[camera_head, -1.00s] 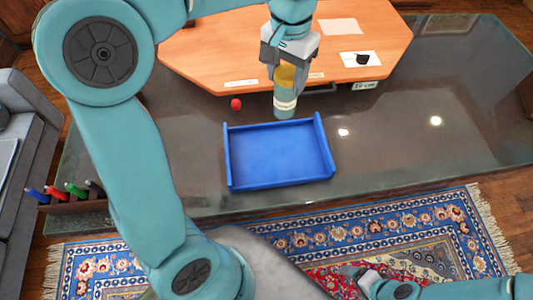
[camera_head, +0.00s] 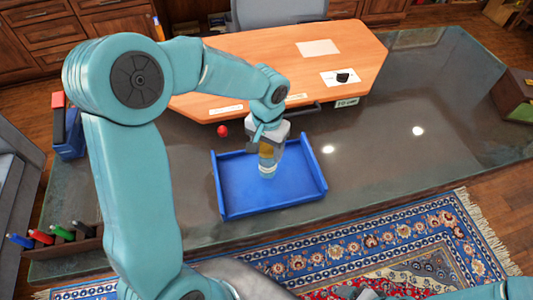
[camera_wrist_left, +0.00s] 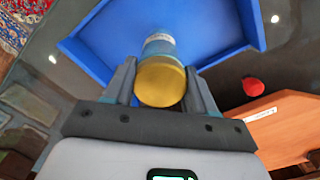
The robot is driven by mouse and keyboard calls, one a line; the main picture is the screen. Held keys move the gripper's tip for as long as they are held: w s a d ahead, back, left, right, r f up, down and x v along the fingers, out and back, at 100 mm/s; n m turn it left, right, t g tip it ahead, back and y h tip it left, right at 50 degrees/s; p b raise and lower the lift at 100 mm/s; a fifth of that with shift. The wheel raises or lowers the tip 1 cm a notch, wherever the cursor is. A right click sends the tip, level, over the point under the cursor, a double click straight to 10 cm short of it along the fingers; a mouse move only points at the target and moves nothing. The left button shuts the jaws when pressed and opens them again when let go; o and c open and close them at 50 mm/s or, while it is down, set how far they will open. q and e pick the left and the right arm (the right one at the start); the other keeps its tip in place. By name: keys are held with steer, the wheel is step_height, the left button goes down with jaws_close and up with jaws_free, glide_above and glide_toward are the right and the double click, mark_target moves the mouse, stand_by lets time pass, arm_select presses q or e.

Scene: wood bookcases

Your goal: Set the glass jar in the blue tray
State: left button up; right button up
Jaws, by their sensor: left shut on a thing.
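The glass jar (camera_head: 267,171) has a gold lid and a pale band near its base. My left gripper (camera_head: 268,149) is shut on it around the lid. The jar is upright and appears over the floor of the blue tray (camera_head: 233,196); I cannot tell whether its base touches. The left wrist view shows the jar (camera_wrist_left: 159,44) between the two fingers, with the tray (camera_wrist_left: 205,25) beyond it. My right gripper (camera_head: 362,291) is only partly visible at the bottom edge, and its jaws cannot be made out.
The tray stands on a dark glossy table (camera_head: 400,165). A red ball (camera_head: 222,131) lies behind the tray. An orange wooden board (camera_head: 250,50) with papers and a black object (camera_head: 343,77) is at the back. Several pens stand in a holder (camera_head: 65,249) at the left.

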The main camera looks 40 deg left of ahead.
arm_select(q)
step_height(320, 180, down, 3)
steer(key=shift+a+f, duration=0.1)
steer(key=shift+a, duration=0.05)
steer(key=shift+f+b, duration=0.15)
steer(key=shift+b, duration=0.15)
steer(key=o, duration=1.5)
step_height(320, 180, up, 13)
steer(key=shift+s+f+p, duration=0.1)
steer(key=shift+f+p, duration=0.1)
steer(key=shift+p, duration=0.2)
